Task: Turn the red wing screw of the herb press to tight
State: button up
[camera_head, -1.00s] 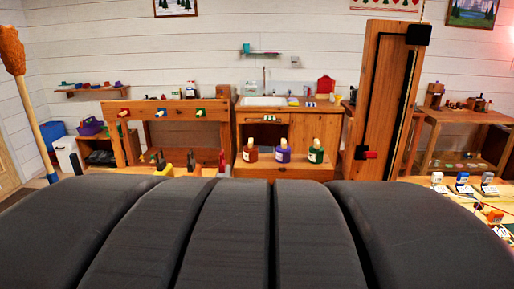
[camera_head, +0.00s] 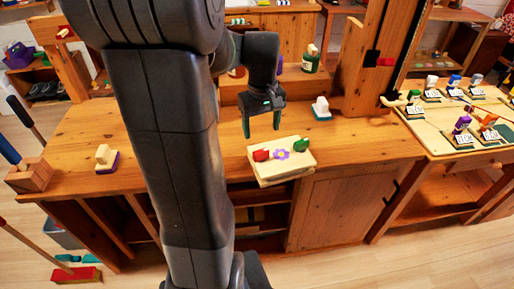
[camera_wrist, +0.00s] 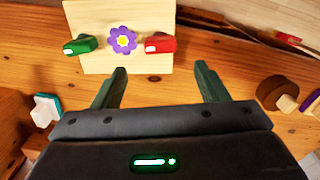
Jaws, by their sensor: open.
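The herb press (camera_head: 285,168) is a pale wooden block on the bench, with a purple flower in the middle of its top. Its red wing screw (camera_head: 261,155) is on the left in the head view and on the right in the wrist view (camera_wrist: 160,43). A green wing screw (camera_head: 302,146) is at the other end; in the wrist view it is on the left (camera_wrist: 80,45). My gripper (camera_head: 261,132) is open and empty above the bench, just behind the press in the head view. Its fingers point toward the press in the wrist view (camera_wrist: 161,78), apart from both screws.
A white-topped item on a teal base (camera_head: 321,108) stands behind and right of the press. A cream block on a purple base (camera_head: 106,158) stands at the bench's left. A side table (camera_head: 436,129) holds several labelled items. Bench space around the press is clear.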

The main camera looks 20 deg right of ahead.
aim_at(261, 151)
notch_tip(261, 151, down, 10)
jog(key=shift+r, duration=0.25)
jog(key=c, duration=1)
